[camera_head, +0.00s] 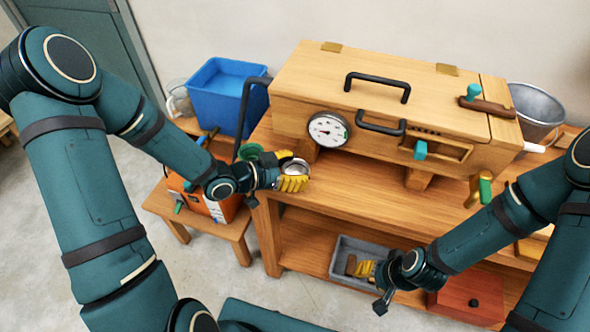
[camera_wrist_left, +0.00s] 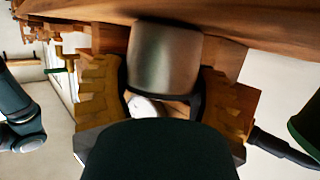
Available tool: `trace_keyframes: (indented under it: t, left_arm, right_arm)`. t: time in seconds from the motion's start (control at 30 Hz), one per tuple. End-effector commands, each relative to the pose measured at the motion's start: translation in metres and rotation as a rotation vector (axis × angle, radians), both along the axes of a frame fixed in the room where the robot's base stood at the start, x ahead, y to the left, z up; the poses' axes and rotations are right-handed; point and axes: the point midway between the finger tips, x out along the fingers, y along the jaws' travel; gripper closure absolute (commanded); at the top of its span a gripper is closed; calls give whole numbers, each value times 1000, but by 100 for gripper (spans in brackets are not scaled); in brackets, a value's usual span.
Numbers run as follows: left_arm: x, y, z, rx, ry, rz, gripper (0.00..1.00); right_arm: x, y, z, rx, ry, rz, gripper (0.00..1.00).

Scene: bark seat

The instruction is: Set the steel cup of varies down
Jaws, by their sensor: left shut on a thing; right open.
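The steel cup (camera_head: 295,167) is at the left end of the wooden bench (camera_head: 330,188), beside the gauge. My left gripper (camera_head: 291,179) is shut on it. In the left wrist view the cup's grey metal side (camera_wrist_left: 165,55) shows between the two yellow fingers, close to a wooden surface. I cannot tell whether the cup touches the wood. The cup's contents are not clear. My right gripper (camera_head: 366,268), open, is low at the grey bin (camera_head: 340,276) on the lower shelf; its fingers are partly hidden.
A wooden chest with a round gauge (camera_head: 328,129) and black handles stands on the bench. A blue bin (camera_head: 222,95) and an orange machine (camera_head: 205,208) are at the left. A metal bucket (camera_head: 537,110) is at the right. A reddish box (camera_head: 468,297) sits on the lower shelf.

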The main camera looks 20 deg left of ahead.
Motion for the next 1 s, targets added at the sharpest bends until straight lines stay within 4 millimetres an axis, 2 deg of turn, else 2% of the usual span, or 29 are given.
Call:
trace_keyframes:
  t: [0.3,0.33,0.4,0.8,1.0]
  left_arm:
    - [0,0,-4,0,-1,0,77]
    - [0,0,-3,1,-1,0,23]
    - [0,0,-2,1,-1,0,1]
    - [0,0,3,0,-1,0,1]
    - [-19,22,13,2,-1,5,1]
  right_arm:
    - [1,0,-4,0,-2,-1,53]
    - [1,0,-3,0,-2,-1,53]
    - [1,0,-2,0,-2,-1,53]
    - [0,0,2,0,-1,0,53]
    - [-1,0,9,0,3,0,53]
